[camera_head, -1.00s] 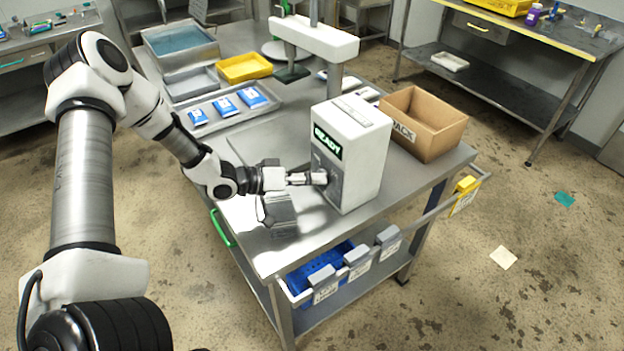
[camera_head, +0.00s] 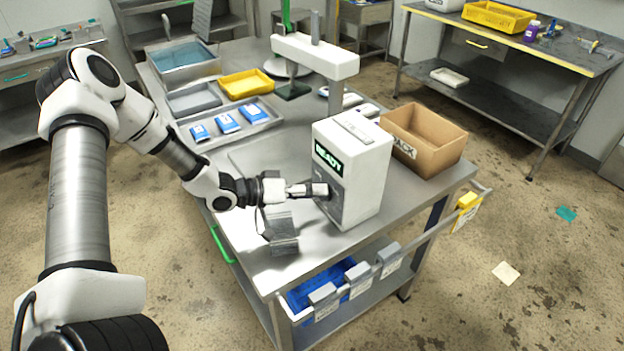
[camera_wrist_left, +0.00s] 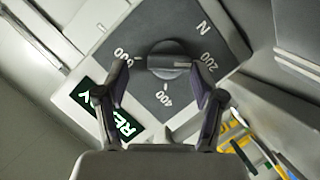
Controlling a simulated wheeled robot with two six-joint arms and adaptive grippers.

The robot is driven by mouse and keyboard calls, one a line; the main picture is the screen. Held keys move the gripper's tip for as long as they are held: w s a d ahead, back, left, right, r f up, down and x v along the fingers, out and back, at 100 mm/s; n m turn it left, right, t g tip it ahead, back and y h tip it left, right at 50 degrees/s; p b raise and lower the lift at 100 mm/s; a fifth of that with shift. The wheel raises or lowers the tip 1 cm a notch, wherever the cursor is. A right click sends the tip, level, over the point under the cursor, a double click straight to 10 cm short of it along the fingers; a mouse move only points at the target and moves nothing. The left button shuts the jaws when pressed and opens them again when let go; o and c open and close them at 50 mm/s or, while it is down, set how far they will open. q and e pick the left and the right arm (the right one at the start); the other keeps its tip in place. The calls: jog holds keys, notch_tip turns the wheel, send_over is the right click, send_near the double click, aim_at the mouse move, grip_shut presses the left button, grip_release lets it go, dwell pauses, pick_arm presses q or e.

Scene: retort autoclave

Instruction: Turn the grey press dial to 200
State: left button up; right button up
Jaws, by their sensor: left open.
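The white press (camera_head: 365,172) stands on the steel table with a green READY display (camera_head: 328,159). Its grey dial (camera_wrist_left: 168,60) is on a dark face plate, centred in the left wrist view. The plate reads N, 200, 400 and 600 around the dial. The dial's bar lies along the line between 600 and 200, and a pale mark seems to be at its 200 end. My left gripper (camera_head: 323,189) is at the press front. In the left wrist view its open fingers (camera_wrist_left: 163,66) stand on either side of the dial; contact cannot be told. My right gripper is not in view.
A cardboard box (camera_head: 440,142) stands right of the press. Behind are a tray with blue packets (camera_head: 226,124), a yellow bin (camera_head: 246,84) and a white-topped stand (camera_head: 315,55). A grey object (camera_head: 281,235) lies below my left wrist. Labelled bins hang at the table's front edge.

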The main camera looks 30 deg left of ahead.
pick_arm(q)
notch_tip(320, 180, up, 9)
jog(key=shift+s+f, duration=0.1)
jog(key=shift+s, duration=0.05)
